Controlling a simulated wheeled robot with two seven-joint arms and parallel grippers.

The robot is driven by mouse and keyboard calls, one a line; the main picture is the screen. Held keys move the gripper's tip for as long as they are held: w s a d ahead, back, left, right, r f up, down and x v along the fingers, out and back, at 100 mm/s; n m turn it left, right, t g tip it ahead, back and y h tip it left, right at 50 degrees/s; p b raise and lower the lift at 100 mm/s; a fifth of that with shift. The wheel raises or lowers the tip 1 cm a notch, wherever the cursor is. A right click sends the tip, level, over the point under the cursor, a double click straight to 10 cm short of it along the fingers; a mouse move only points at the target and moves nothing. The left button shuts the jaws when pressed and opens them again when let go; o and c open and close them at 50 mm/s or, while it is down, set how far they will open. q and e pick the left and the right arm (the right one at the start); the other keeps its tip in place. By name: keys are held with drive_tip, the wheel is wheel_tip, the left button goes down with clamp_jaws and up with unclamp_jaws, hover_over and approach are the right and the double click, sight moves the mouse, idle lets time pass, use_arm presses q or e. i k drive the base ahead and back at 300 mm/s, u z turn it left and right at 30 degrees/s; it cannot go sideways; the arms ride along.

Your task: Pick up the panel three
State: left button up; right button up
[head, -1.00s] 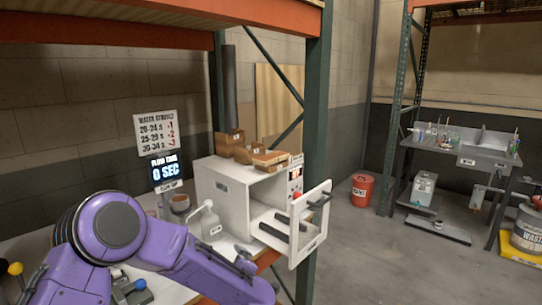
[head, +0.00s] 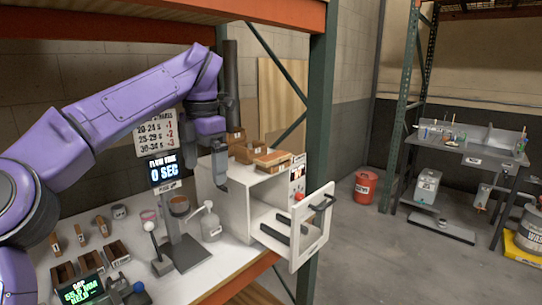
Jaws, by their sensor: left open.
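Several wooden pieces with small labels lie on top of the white cabinet (head: 238,199): a stack at the back left (head: 248,149) and a lighter flat piece (head: 272,161) at the front right. Their labels are too small to read, so I cannot tell which is panel three. My left gripper (head: 220,178) points down at the cabinet's left side, close to the stack. It is open with nothing seen between its fingers, and it hides part of the cabinet. My right gripper is not in view.
An orange shelf beam (head: 150,23) runs above my arm.

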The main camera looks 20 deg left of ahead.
sight(269, 159)
drive_tip(key=i, duration=1.35)
drive_tip(key=z, duration=0.05)
